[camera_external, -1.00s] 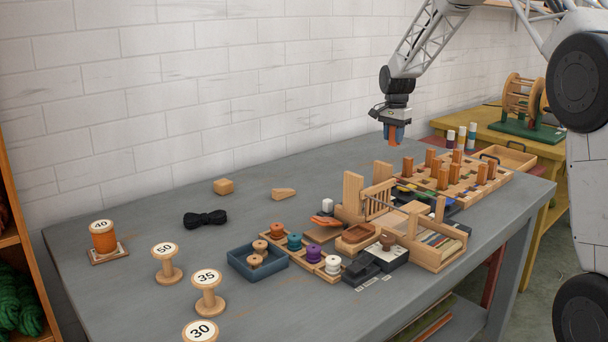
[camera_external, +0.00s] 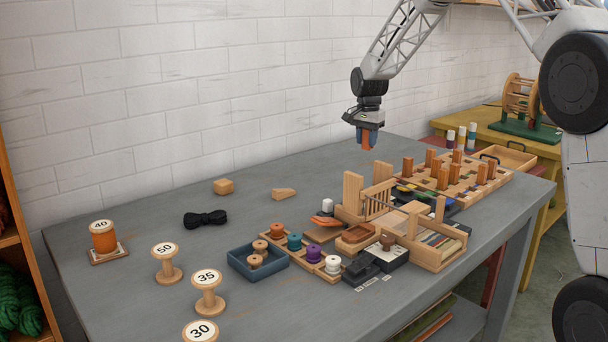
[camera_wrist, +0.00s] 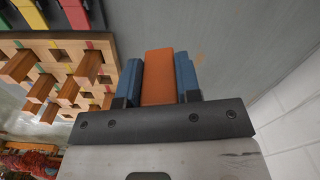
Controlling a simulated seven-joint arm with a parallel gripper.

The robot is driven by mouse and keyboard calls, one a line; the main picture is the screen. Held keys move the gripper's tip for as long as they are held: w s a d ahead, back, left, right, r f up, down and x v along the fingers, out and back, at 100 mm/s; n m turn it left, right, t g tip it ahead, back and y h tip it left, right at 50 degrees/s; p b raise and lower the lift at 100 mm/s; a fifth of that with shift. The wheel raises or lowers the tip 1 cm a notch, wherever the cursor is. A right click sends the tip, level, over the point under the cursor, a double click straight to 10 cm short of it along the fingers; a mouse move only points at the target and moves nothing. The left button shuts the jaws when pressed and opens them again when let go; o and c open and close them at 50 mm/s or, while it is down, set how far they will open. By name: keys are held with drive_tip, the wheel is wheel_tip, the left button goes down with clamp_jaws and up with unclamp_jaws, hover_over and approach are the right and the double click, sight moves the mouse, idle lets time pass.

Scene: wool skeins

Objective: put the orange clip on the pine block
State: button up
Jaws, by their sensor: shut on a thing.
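My gripper (camera_external: 367,143) is high over the back of the grey table, shut on the orange clip (camera_external: 367,144). In the wrist view the orange clip (camera_wrist: 159,78) stands between the two blue fingers of my gripper (camera_wrist: 159,80), and its lower end is hidden by the gripper body. A small light wood block (camera_external: 224,187), which looks like the pine block, lies on the table near the wall, well to the left of my gripper. Nothing is seen on top of it. A light wood wedge (camera_external: 284,194) lies to its right.
A pegged wooden rack (camera_external: 475,185) stands at the right, with a wooden frame (camera_external: 430,255) in front. A black bundle (camera_external: 205,218), a blue tray (camera_external: 258,268) and several spools stand at the left and front. The table around the light block is mostly clear.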

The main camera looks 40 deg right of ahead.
drive_tip(key=w+a+n, duration=0.2)
drive_tip(key=a+n, duration=0.1)
drive_tip(key=a, duration=1.7)
drive_tip(key=w+a+f+n, duration=0.1)
drive_tip(key=a+n, duration=0.2)
drive_tip(key=a, duration=1.7)
drive_tip(key=shift+w+a, duration=0.15)
drive_tip(key=shift+w, duration=0.25)
drive_tip(key=shift+w, duration=0.1)
hover_over(222, 183)
drive_tip(key=shift+w+f, duration=0.1)
drive_tip(key=shift+f, duration=0.65)
drive_tip(key=shift+f, duration=0.15)
drive_tip(key=shift+f, duration=1.6)
drive_tip(key=shift+f, duration=0.15)
